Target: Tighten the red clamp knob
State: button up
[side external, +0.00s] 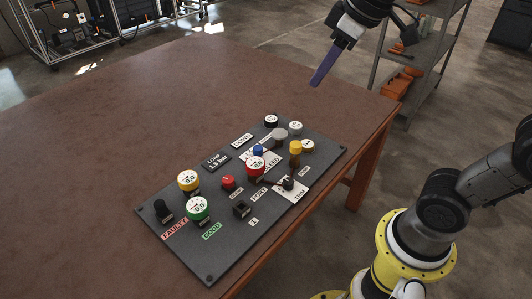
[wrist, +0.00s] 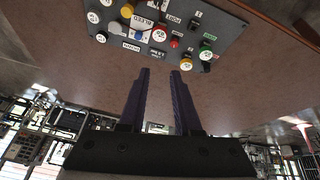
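The red clamp knob (side external: 228,182) is a small red cylinder standing on the dark panel (side external: 218,262), left of a red-ringed gauge. Its label is too small to read surely. In the wrist view the red knob (wrist: 174,43) shows near the top, beyond my fingertips. My gripper (side external: 315,82) has purple fingers and hangs above the table behind the panel, well clear of the knob. In the wrist view my gripper (wrist: 160,71) has its two fingers apart with nothing between them.
Close to the red knob stand a red-ringed gauge (side external: 255,165), a yellow gauge (side external: 188,180), a green gauge (side external: 198,208) and a black switch (side external: 241,208). A grey knob (side external: 279,135) stands farther back. The brown table (side external: 130,130) is bare left of the panel.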

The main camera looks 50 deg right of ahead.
jog(key=s+d+f+m, duration=0.1)
jog(key=s+f, duration=0.1)
jog(key=s, duration=0.5)
jog(key=shift+s+f+t, duration=0.25)
jog(key=shift+f+t, duration=0.15)
jog(key=shift+o, duration=1.1)
jog(key=s+f+m, duration=0.1)
jog(key=s+f, duration=0.4)
jog(key=f, duration=0.1)
jog(key=shift+f+m, duration=0.25)
jog(key=shift+m, duration=0.05)
jog(key=o, duration=0.5)
jog(key=w+r, duration=0.1)
jog(key=r, duration=0.2)
jog(key=shift+w+d, duration=0.1)
jog(key=shift+w, duration=0.3)
jog(key=shift+c, duration=0.2)
jog(key=w+r, duration=0.4)
jog(key=w, duration=0.3)
jog(key=n+g, duration=0.1)
jog(key=g, duration=0.5)
send_over(228, 179)
notch_tip(228, 179, down, 21)
notch_tip(228, 179, down, 14)
jog(key=shift+r, duration=0.2)
